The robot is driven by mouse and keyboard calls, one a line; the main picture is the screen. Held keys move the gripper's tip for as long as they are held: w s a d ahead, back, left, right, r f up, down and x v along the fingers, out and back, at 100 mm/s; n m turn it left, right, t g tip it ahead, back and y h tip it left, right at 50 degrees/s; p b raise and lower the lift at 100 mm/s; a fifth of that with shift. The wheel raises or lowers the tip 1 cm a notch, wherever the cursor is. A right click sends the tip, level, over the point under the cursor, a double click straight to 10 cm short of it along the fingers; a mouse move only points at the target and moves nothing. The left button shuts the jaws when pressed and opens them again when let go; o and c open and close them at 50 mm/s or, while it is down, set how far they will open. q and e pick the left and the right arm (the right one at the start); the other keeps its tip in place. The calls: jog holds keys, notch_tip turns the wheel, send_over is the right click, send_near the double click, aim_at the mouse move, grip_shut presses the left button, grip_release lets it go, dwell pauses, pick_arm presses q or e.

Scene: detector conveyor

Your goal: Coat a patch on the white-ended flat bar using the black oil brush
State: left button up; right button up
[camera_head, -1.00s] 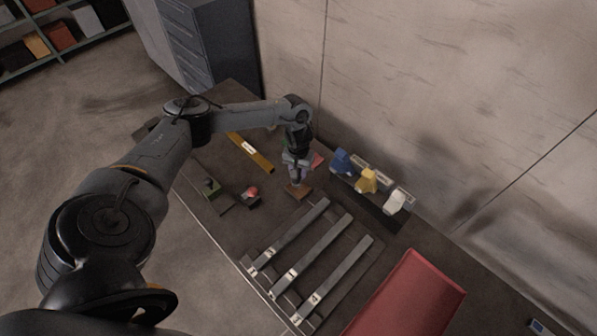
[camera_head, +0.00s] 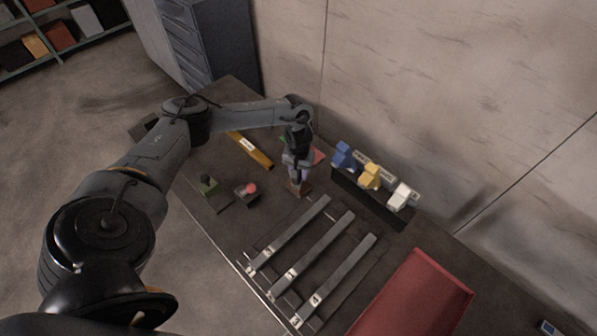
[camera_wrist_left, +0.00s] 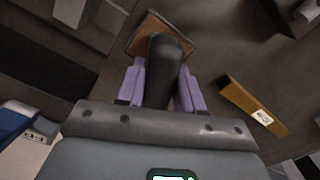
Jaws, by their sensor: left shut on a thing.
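My left gripper (camera_head: 298,177) points down over the far middle of the table. In the left wrist view, its purple fingers (camera_wrist_left: 160,88) are shut on the black handle of the oil brush (camera_wrist_left: 166,60). A brown square base (camera_wrist_left: 148,28) shows around the far end of the handle; whether the brush touches it I cannot tell. Three grey flat bars (camera_head: 324,259) lie side by side nearer me, apart from the gripper. Each has a pale label at its near end, so I cannot tell which is the white-ended one. My right gripper is not in view.
Blue, yellow and white items (camera_head: 370,177) stand in a dark rack by the wall. A red tray (camera_head: 415,305) lies right of the bars. A yellow labelled bar (camera_head: 250,150) and two small knobbed pieces (camera_head: 246,189) lie left of the gripper.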

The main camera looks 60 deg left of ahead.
pick_arm(q)
jog(key=shift+f, duration=0.15)
dwell(0.4)
jog(key=shift+f, duration=0.35)
dwell(1.2)
dwell(0.9)
jog(key=shift+f+p, duration=0.15)
jog(key=shift+p, duration=0.15)
dwell(0.4)
notch_tip(320, 180, up, 6)
jog(key=p, duration=0.7)
jog(key=shift+r+p, duration=0.65)
jog(key=shift+p, duration=0.3)
